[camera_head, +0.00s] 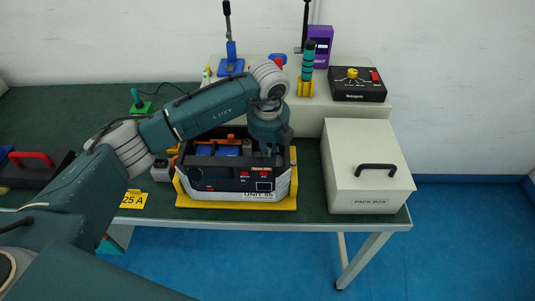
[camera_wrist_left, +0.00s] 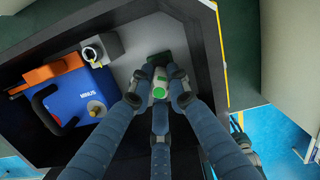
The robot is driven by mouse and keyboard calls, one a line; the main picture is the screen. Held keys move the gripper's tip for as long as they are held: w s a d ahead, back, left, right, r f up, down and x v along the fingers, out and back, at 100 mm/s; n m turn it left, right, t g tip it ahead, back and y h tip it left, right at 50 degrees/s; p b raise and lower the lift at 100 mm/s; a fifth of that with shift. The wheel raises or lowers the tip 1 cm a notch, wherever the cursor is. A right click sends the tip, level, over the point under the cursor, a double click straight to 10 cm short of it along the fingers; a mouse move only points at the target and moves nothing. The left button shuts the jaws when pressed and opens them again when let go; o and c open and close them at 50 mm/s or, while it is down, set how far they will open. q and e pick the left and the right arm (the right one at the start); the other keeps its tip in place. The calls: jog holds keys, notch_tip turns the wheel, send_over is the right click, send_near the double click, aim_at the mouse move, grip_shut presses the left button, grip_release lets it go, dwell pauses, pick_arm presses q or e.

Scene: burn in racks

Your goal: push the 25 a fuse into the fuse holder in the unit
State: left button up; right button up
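A dark green block, likely the fuse holder (camera_wrist_left: 165,60), shows just beyond the fingertips. Whether the fuse touches or sits in it I cannot tell. My right gripper is in neither view.
Inside the unit are a blue "MINUS" battery (camera_wrist_left: 80,105) and a grey block with a round terminal (camera_wrist_left: 100,47). A yellow "25 A" sign (camera_head: 133,199) stands left of the unit. A white pack box (camera_head: 367,170) stands close on the right.

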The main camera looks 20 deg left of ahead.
pick_arm(q)
jog(key=o, duration=0.4)
jog(key=shift+c, duration=0.2)
